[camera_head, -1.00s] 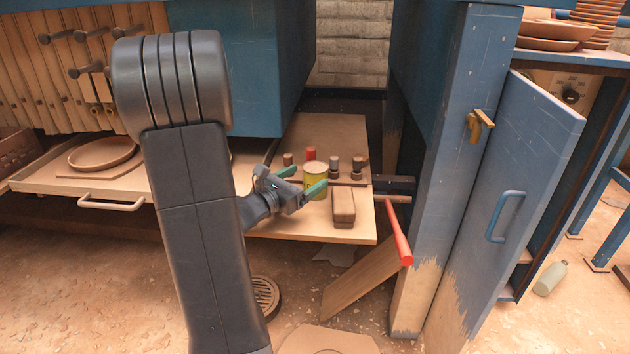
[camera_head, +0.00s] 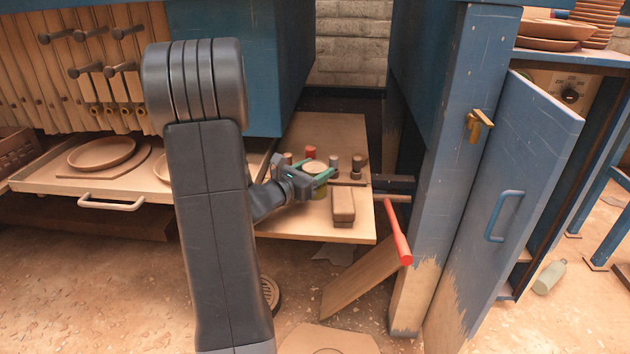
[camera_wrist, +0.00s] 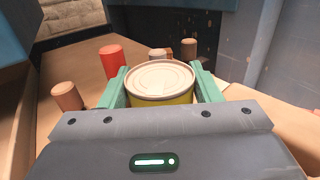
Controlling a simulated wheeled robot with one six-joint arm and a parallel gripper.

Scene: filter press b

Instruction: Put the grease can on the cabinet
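The grease can (camera_head: 315,168) is a short yellow can with a pale round lid, upright on the wooden board. It also shows in the wrist view (camera_wrist: 162,78). My gripper (camera_head: 318,171) is level around it, with one green finger on each side. In the wrist view the fingers (camera_wrist: 160,88) lie close against the can's sides; I cannot tell whether they press on it. The can's lower part is partly hidden by my gripper. A blue cabinet (camera_head: 575,58) stands at the right, its door hanging open, with plates on top.
Several small cylinders, one red (camera_head: 310,152), stand just behind the can. A brown block (camera_head: 343,205) lies in front of it to the right. A red-handled lever (camera_head: 398,235) and a blue post (camera_head: 435,170) stand between the board and the cabinet. A bottle (camera_head: 550,277) lies on the floor.

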